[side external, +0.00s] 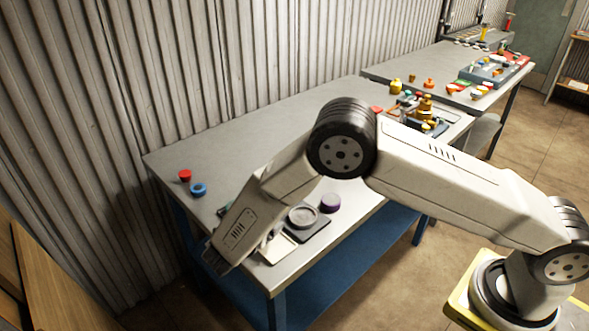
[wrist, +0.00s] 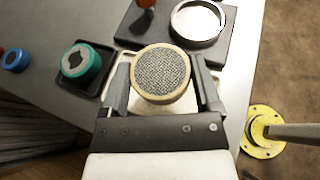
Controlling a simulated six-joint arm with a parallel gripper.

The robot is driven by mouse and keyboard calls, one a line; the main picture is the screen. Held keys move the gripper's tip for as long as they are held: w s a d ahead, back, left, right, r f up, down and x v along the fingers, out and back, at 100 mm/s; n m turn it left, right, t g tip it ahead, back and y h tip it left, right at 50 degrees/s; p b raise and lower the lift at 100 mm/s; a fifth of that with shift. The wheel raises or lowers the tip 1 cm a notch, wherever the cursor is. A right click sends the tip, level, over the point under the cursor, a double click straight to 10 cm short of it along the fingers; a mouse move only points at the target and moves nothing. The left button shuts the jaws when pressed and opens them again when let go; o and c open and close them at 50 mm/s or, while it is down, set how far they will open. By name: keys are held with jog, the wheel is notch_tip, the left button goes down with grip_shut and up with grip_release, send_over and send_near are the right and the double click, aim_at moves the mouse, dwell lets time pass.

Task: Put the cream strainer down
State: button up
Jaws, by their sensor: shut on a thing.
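The cream strainer (wrist: 160,72), a round cream rim around a grey mesh, sits between the two fingers of my gripper (wrist: 163,66) in the wrist view. My gripper is shut on it, with one finger on each side. A pale tray (wrist: 145,103) shows beneath the strainer; I cannot tell whether they touch. The pale tray (side external: 279,249) also shows at the near end of the bench in the side view. There my arm hides the strainer and most of the fingers.
A metal ring (wrist: 198,22) lies on a dark tray (wrist: 217,52) just beyond the strainer. A teal ring (wrist: 82,62) is on another dark tray to the left. A blue ring (side external: 198,189), red piece (side external: 184,175) and purple cap (side external: 330,203) stand on the grey bench (side external: 250,130), clear in its middle.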

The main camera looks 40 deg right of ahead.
jog(key=shift+w+f, duration=0.2)
jog(key=shift+w+f, duration=0.25)
jog(key=shift+f, duration=0.2)
jog(key=shift+a+f, duration=0.1)
jog(key=shift+f, duration=1.25)
jog(key=shift+f, duration=0.15)
jog(key=o, duration=1.1)
